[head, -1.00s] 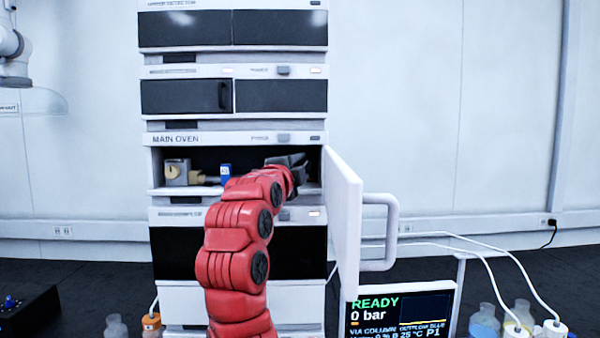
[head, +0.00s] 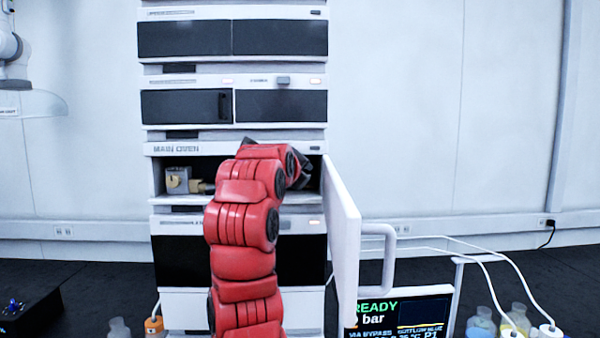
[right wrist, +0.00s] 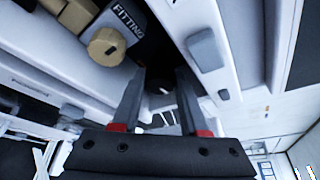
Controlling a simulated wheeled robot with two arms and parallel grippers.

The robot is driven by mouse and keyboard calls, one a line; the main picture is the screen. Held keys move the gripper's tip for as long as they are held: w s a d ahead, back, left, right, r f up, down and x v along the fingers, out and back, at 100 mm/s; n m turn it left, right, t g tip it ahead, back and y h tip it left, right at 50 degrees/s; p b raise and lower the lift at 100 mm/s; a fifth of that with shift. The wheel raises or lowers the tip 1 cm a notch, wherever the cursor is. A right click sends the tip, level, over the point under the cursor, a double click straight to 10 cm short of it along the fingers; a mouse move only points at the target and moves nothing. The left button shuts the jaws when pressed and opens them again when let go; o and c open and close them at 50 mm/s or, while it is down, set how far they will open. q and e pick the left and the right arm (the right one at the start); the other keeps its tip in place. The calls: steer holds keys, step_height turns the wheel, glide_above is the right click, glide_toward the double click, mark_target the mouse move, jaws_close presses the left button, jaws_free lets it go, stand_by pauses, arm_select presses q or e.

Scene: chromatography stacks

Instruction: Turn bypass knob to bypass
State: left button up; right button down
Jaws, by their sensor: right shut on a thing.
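My right gripper (right wrist: 161,82) is inside the open main oven, shut on a dark knob (right wrist: 160,88) with a white mark. Most of this knob is hidden in shadow between the fingers. In the head view my red arm hides it, and only dark parts of the gripper (head: 302,170) show. The status screen (head: 424,312) reads "READY" and "VIA BYPASS". My left gripper is not in view.
A grey block with a tan round part (head: 178,180) sits at the oven's left. The oven door (head: 343,230) stands open on the right. Bottles (head: 515,318) stand lower right.

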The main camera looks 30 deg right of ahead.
steer(key=shift+m, duration=0.5)
steer(key=c, duration=0.7)
jaws_free()
steer(key=v, duration=1.7)
steer(key=shift+s+r+b, duration=0.2)
steer(key=shift+r+b, duration=0.1)
steer(key=shift+b, duration=0.1)
